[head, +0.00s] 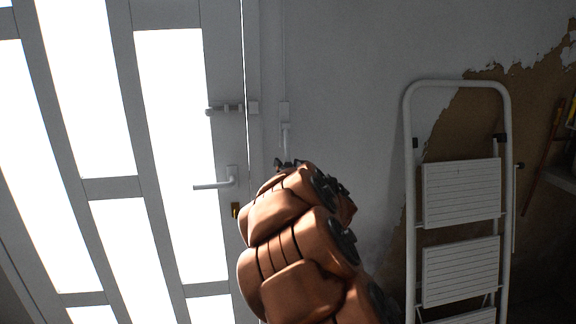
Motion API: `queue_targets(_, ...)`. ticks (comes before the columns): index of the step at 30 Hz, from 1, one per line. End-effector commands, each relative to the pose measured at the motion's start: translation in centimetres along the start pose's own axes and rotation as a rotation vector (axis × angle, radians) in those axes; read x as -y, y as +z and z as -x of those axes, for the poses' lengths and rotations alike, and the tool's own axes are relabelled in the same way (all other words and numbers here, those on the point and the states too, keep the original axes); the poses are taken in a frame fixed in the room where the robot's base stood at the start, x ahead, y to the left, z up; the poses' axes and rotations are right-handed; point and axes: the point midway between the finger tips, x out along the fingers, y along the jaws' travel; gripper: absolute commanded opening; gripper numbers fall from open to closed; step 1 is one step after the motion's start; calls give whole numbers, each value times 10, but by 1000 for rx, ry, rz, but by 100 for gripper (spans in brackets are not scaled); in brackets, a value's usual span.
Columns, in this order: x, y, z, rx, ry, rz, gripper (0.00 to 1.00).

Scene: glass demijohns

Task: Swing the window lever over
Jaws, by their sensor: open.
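The window lever (211,184) is a pale handle on the right frame of the glazed window or door (150,185). It lies nearly level, with its free end pointing left. My gripper (288,163) shows only as small dark parts beyond the end of my copper-coloured arm, to the right of the lever and slightly higher in the picture. It is open and appears apart from the lever. Most of the gripper is hidden behind my arm, so I cannot tell its distance from the wall.
A thin conduit with a small box (285,112) runs down the wall beside the frame. A white folding stepladder (461,195) stands at the right against peeling plaster.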

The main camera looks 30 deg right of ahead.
Motion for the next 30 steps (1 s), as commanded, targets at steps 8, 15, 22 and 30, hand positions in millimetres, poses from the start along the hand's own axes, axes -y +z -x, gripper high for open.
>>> queue_targets(8,0,0,-3,0,0,-1,53)
queue_targets(15,0,0,-3,0,0,-1,38)
queue_targets(22,0,0,-3,0,0,-1,14)
queue_targets(30,0,0,-3,0,0,-1,0)
